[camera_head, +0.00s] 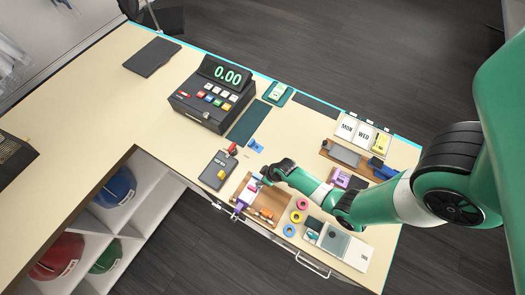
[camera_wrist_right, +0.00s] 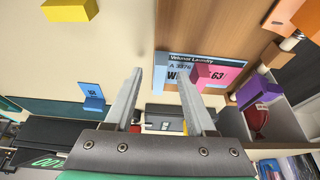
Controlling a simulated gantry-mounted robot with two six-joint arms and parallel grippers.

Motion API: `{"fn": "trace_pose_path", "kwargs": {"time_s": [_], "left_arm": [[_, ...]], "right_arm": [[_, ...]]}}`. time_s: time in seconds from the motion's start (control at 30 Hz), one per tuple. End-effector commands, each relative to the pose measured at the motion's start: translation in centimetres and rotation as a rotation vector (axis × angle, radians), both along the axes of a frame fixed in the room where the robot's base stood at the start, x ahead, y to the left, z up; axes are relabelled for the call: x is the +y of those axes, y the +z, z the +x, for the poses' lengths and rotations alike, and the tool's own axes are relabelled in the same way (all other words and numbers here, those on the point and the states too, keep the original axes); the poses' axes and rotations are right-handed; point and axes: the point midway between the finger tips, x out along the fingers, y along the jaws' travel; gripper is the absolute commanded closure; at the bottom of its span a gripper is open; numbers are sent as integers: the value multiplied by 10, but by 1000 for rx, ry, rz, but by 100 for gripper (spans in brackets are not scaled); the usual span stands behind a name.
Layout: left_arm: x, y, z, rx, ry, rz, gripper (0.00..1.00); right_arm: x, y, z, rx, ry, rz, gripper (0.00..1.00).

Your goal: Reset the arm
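My right arm reaches in from the right over the counter (camera_head: 100,95) in the head view. Its gripper (camera_head: 262,182) is above the wooden tray (camera_head: 268,204) near the counter's front edge. I cannot tell whether the fingers touch anything. My left gripper is not in view.
A cash register (camera_head: 213,92) stands at the back. A card terminal (camera_head: 217,170), tape rolls (camera_head: 296,216) and MON and WED cards (camera_head: 355,133) lie around the arm. Cubbies with blue, red and green bundles (camera_head: 114,187) are below. The counter's left part is mostly clear.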

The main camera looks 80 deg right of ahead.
Motion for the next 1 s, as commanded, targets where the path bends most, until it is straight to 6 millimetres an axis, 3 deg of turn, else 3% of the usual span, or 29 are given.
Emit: {"fn": "trace_pose_path", "kwargs": {"time_s": [0.1, 0.27, 0.73, 1.0], "left_arm": [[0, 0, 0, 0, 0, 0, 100], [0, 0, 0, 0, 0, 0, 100], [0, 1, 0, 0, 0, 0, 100], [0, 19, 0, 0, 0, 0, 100]], "right_arm": [[0, 0, 0, 0, 0, 0, 41], [0, 0, 0, 0, 0, 0, 14], [0, 1, 0, 0, 0, 0, 14], [0, 20, 0, 0, 0, 0, 14]]}}
